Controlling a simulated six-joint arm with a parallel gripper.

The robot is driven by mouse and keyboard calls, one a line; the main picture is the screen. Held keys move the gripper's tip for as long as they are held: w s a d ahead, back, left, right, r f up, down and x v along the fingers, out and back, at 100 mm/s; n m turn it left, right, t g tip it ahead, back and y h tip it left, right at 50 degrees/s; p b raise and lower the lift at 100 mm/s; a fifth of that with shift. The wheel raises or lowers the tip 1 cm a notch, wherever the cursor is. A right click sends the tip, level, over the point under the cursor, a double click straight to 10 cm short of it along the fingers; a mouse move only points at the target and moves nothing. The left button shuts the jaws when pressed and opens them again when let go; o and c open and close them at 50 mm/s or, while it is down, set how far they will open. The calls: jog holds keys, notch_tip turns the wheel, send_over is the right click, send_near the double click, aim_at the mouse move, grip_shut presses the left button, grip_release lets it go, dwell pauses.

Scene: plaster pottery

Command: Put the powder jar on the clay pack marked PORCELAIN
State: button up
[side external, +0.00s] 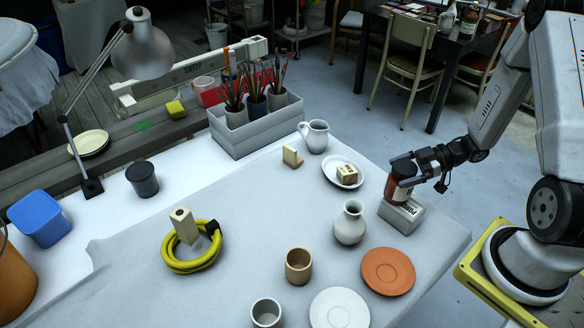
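The powder jar (397,190) is a small reddish-brown jar at the right of the table. My gripper (401,174) comes in from the right and its fingers are around the jar, apparently shut on it; the fingers hide its upper part. The jar is upright over the clay pack (406,217), a light grey block with dark lettering on its front that is too small to read surely. The jar's base meets the pack's top in the picture; I cannot tell whether it rests there or hovers just above.
A white vase (350,223) stands close left of the pack, and a terracotta plate (388,271) lies in front. A white plate (330,166) with a small lettered block (347,174) is behind. A yellow hose coil (177,262) lies left. The table's right edge is near the pack.

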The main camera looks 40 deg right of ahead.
jog(key=shift+r, duration=0.1)
jog(key=shift+r, duration=0.1)
jog(key=shift+v, duration=3.75)
